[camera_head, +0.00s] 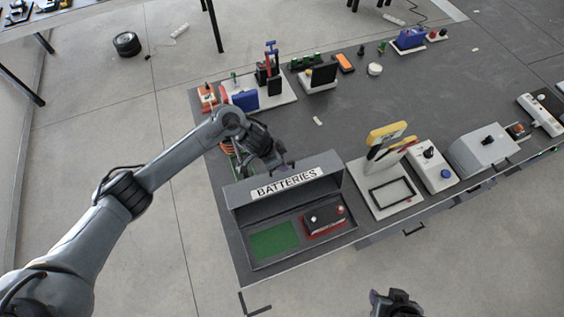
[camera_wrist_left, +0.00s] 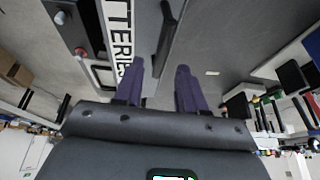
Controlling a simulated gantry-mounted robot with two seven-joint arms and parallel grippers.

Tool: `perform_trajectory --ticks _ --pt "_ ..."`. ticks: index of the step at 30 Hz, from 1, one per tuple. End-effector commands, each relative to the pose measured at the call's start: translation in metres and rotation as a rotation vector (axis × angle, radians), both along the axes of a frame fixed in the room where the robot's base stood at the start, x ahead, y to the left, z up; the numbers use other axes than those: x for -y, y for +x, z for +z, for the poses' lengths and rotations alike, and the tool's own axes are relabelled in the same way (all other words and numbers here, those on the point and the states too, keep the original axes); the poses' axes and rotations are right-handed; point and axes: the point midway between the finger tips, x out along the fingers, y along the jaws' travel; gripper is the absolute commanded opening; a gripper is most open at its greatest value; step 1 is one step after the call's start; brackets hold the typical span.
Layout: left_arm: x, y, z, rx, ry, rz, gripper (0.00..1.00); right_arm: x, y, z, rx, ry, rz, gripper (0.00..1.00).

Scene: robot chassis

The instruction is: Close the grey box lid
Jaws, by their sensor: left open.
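The grey box (camera_head: 252,268) stands at the near left corner of the table. Its lid (camera_head: 329,164), with a BATTERIES label (camera_head: 287,182) on its front strip, is raised and open. The label also shows in the left wrist view (camera_wrist_left: 119,35). Inside lie a green panel (camera_head: 273,241) and a black battery on a red base (camera_head: 325,219). My left gripper (camera_head: 283,168) is open and empty, just behind the lid's top. In the left wrist view its fingers (camera_wrist_left: 160,66) are apart near the lid; contact is unclear. My right gripper (camera_head: 396,302) is low, off the table; its jaws are unclear.
A white stand with a yellow-topped tool (camera_head: 387,132) is close right of the box. Right of it are a white unit with a blue button (camera_head: 445,174) and a grey cover (camera_head: 484,150).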

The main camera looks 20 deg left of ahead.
Motion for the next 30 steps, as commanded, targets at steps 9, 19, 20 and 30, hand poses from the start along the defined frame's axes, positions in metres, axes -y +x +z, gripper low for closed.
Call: perform_trajectory --ticks 9,19,20,30 --pt "0.005 0.005 -0.018 0.0 0.0 0.0 0.4 0.001 0.0 -0.003 0.001 -0.004 0.002 0.43" --pt "0.005 0.005 -0.018 0.0 0.0 0.0 0.28 0.0 0.0 -0.003 0.0 -0.001 0.001 0.43" --pt "0.005 0.005 -0.018 0.0 0.0 0.0 0.23 0.0 0.0 -0.003 0.0 -0.001 0.0 0.43" --pt "0.005 0.005 -0.018 0.0 0.0 0.0 0.0 -0.001 0.0 -0.003 0.0 0.005 -0.004 0.43"
